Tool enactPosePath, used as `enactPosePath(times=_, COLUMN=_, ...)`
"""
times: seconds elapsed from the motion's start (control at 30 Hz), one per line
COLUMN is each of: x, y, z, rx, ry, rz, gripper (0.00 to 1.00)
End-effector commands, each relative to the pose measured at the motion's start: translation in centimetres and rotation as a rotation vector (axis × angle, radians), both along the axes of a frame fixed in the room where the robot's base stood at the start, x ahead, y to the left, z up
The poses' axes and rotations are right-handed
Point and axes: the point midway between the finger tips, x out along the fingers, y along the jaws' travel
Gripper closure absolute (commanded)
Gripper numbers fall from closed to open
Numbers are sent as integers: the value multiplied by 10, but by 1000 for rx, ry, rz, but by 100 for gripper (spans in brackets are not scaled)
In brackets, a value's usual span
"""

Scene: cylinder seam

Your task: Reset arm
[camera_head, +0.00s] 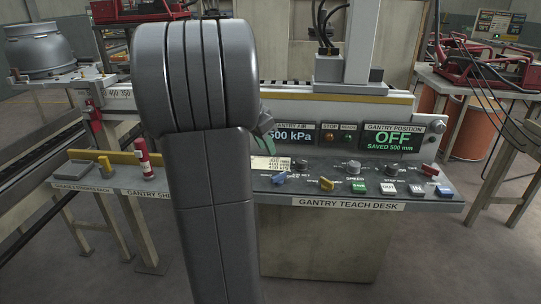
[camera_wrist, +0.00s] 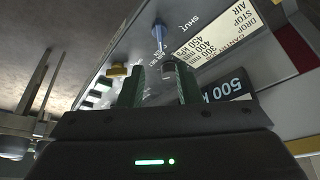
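My gripper (camera_wrist: 160,79) shows in the wrist view with two green fingers spread apart, pointing at the teach desk panel. A grey knob (camera_wrist: 168,67) appears between the fingertips, close to the right one; I cannot tell whether they touch. Nothing is clearly held. In the head view my own grey arm fills the middle left and hides most of the gripper; only a green finger part (camera_head: 264,124) shows beside it. The gantry teach desk (camera_head: 350,205) lies behind and right of my arm.
The gantry position display (camera_head: 393,139) reads OFF, saved 500 mm. A red-and-white cylinder (camera_head: 144,158) stands on the left shelf. Orange drums (camera_head: 470,130) stand at the right.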

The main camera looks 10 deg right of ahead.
Motion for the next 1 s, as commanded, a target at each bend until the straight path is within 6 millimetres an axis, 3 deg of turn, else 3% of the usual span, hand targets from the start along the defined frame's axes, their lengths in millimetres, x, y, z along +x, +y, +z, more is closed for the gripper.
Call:
enactPosePath(times=0.2, x=-3, y=5, z=13, rx=1, ry=1, rz=1, gripper=69)
enactPosePath(times=0.57, x=-2, y=4, z=10, rx=0, ry=1, rz=0, gripper=69)
enactPosePath(times=0.77, x=1, y=-4, z=-10, rx=0, ry=4, rz=-2, gripper=69)
enactPosePath(times=1.0, x=10, y=-20, z=-55, rx=0, ry=5, rz=-2, gripper=69)
